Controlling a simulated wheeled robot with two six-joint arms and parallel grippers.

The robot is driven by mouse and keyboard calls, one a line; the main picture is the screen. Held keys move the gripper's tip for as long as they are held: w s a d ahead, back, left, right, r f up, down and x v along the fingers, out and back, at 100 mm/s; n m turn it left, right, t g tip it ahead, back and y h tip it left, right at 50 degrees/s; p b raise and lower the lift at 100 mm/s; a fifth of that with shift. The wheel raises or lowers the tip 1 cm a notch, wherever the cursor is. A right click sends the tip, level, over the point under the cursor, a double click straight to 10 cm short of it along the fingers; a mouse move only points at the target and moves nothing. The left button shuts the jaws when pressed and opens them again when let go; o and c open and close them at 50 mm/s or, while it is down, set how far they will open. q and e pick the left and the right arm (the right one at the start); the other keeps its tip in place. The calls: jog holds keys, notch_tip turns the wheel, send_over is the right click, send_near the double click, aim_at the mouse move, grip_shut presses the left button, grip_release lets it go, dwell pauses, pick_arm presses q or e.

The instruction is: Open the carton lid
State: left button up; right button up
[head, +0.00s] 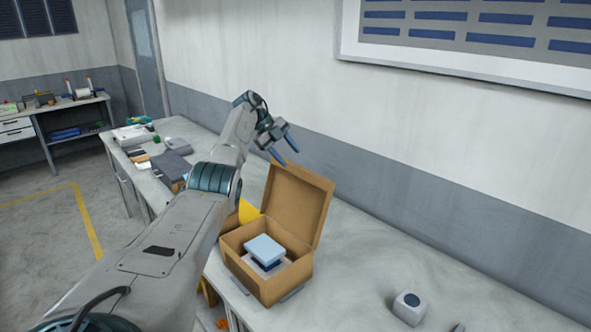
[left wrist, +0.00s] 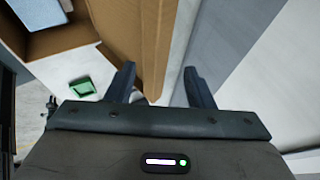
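The brown cardboard carton (head: 282,287) stands on the workbench, upright, with its lid (head: 297,203) raised to about vertical on the back side. A light blue block (head: 265,249) lies inside on top of paler and dark items. My left gripper (head: 288,157) is above and behind the lid's upper left edge, its fingers apart and pointing down. In the left wrist view the lid (left wrist: 138,35) passes close by the open fingers of my left gripper (left wrist: 160,82); I cannot tell whether they touch it. My right gripper is not in view.
The workbench (head: 365,262) runs along the wall. A small grey cube (head: 409,307) with a dark round mark stands to the right of the carton. A yellow item (head: 248,212) is beside the carton's left. Several items, including a dark grey box (head: 170,165), lie farther left. The bench right of the carton is mostly clear.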

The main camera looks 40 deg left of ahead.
pick_arm(q)
jog(key=v, duration=0.4)
jog(key=shift+d+r+b, duration=0.2)
jog(key=shift+r+b, duration=0.05)
jog(key=shift+b, duration=0.15)
jog(key=shift+s, duration=0.1)
